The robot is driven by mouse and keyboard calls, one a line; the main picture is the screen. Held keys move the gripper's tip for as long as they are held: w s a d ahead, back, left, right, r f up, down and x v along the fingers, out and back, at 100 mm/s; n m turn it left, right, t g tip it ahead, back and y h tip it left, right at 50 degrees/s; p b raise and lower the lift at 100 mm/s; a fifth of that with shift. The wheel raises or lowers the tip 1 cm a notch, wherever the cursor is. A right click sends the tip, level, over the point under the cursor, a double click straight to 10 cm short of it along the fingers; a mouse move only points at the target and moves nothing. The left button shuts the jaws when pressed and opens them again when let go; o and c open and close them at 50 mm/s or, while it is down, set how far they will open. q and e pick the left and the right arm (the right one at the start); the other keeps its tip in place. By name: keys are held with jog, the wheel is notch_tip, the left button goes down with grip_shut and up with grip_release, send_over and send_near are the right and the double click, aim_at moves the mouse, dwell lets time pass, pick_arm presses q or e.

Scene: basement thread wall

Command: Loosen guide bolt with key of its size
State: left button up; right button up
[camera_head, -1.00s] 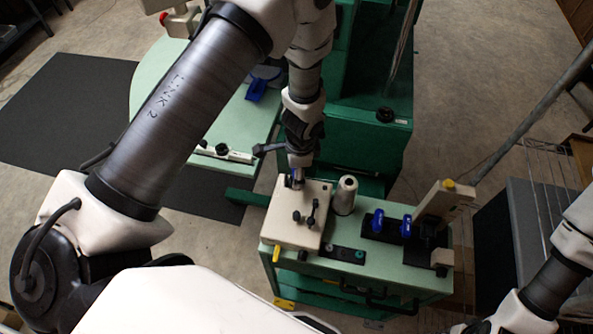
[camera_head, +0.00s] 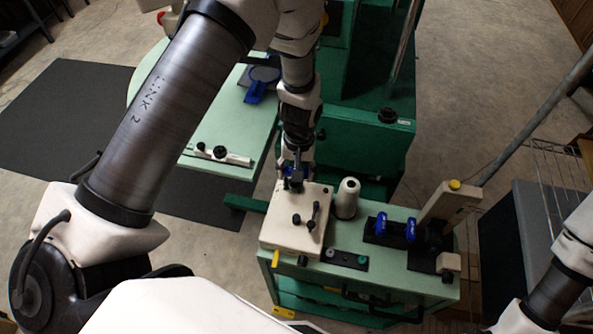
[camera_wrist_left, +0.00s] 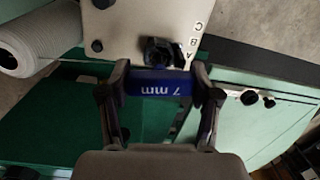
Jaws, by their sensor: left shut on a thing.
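My left gripper (camera_head: 293,172) is shut on a blue key handle marked "7 mm" (camera_wrist_left: 158,86). The key is at the far edge of a cream plate (camera_head: 290,232); the plate also shows in the left wrist view (camera_wrist_left: 125,25) with letters A, B and C. A dark bolt-like part (camera_wrist_left: 157,50) lies just beyond the handle at the B–A end of the letters; whether the key is seated on it I cannot tell. Two dark fittings (camera_head: 315,210) stand on the plate. Two other blue-handled keys (camera_head: 380,223) (camera_head: 410,230) stand in a dark rack. My right gripper is out of view.
A white thread spool (camera_head: 347,198) stands close right of the plate. A cream post with a yellow knob (camera_head: 454,185) rises at the bench's right. A green machine body (camera_head: 365,150) stands behind. A pale green table (camera_head: 205,130) is at left.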

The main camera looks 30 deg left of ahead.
pick_arm(q)
jog(key=o, duration=1.2)
jog(key=shift+w+n, duration=0.1)
jog(key=shift+n, duration=0.4)
jog(key=o, duration=0.3)
jog(key=shift+r, duration=0.15)
jog(key=r, duration=0.7)
jog(key=w+r, duration=0.1)
jog(key=r, duration=0.3)
jog(key=shift+r, duration=0.35)
jog(key=shift+s, duration=0.1)
